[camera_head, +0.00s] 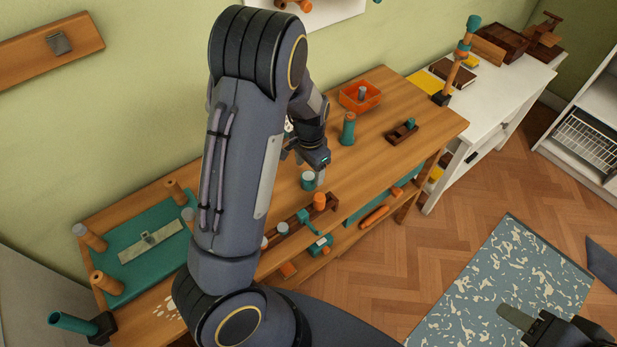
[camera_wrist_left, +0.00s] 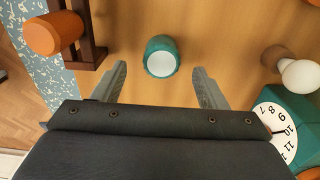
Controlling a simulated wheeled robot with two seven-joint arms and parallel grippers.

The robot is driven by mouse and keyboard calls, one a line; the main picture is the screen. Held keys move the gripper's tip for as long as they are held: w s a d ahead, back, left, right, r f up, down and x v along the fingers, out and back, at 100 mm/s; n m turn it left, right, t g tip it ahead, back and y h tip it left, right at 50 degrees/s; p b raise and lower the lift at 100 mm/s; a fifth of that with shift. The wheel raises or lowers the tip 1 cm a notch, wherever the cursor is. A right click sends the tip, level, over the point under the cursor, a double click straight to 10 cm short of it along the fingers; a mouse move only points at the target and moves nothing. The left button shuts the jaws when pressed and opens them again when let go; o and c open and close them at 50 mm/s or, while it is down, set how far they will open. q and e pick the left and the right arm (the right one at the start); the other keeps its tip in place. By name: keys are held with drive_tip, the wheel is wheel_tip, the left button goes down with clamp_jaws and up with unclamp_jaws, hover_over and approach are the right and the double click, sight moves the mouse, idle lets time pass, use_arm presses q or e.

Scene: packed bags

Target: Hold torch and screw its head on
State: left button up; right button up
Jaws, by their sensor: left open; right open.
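A short teal cylinder with a pale round top, which looks like the torch head (camera_head: 308,182), stands on the wooden bench. In the left wrist view the teal cylinder (camera_wrist_left: 160,57) lies ahead of the fingertips, centred between them and not gripped. My left gripper (camera_wrist_left: 162,82) is open and empty; in the head view (camera_head: 314,166) it is close above the cylinder, partly hidden by my arm. A taller dark teal upright cylinder (camera_head: 348,129), possibly the torch body, stands further back on the bench. My right gripper (camera_head: 522,320) is at the lower right, away from the bench.
A teal clock (camera_wrist_left: 290,122) and a white bulb (camera_wrist_left: 298,74) are right of my left fingers. An orange tray (camera_head: 360,97) and a small wooden block (camera_head: 402,134) stand further back.

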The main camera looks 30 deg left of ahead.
sight(309, 176)
use_arm(q)
wheel_tip(309, 176, down, 4)
drive_tip(key=shift+a+f, duration=0.15)
drive_tip(key=shift+f, duration=0.1)
drive_tip(key=c, duration=1.2)
drive_tip(key=shift+o, duration=0.2)
drive_tip(key=shift+r, duration=0.15)
